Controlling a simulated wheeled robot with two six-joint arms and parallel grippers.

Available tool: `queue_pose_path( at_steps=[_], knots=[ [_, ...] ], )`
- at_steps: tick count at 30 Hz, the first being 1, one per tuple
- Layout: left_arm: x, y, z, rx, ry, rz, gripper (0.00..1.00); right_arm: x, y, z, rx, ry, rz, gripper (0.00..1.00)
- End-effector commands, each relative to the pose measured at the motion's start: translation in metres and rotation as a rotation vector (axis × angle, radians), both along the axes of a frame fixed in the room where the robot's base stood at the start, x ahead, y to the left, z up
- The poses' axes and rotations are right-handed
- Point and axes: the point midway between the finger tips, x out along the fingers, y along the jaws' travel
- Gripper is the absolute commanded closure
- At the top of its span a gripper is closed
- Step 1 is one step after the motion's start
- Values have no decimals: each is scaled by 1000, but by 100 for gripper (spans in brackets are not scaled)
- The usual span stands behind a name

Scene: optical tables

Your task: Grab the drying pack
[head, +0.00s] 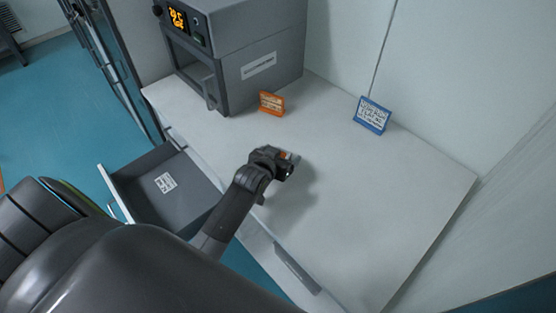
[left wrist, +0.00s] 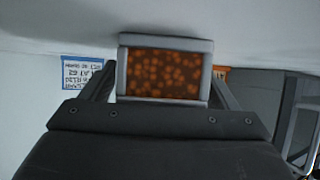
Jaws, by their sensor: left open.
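The drying pack is a small rectangle with a pale frame and a dark window of orange beads. In the left wrist view the drying pack (left wrist: 165,72) lies between the two fingers of my left gripper (left wrist: 163,88). In the head view my left gripper (head: 284,165) is low over the white tabletop. My right gripper is not in view.
A grey oven (head: 237,45) with an orange display stands at the back left. An orange sign (head: 271,103) and a blue sign (head: 372,115) stand on the white table (head: 400,200). An open grey drawer (head: 195,190) juts out at the left. The table's right part is clear.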

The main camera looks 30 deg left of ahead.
Motion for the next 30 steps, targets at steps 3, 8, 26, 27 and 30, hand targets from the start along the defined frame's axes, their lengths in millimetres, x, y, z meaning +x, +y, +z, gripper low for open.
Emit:
queue_pose_path(
  at_steps=[3,8,26,27,30],
  knots=[
    [0,0,0,0,0,0,18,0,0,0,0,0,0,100],
    [0,0,0,0,0,0,36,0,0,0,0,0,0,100],
    [0,0,9,0,-4,0,74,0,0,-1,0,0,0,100],
    [1,0,14,0,-5,0,74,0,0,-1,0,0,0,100],
    [0,0,30,0,-6,-1,74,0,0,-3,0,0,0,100]
  ],
)
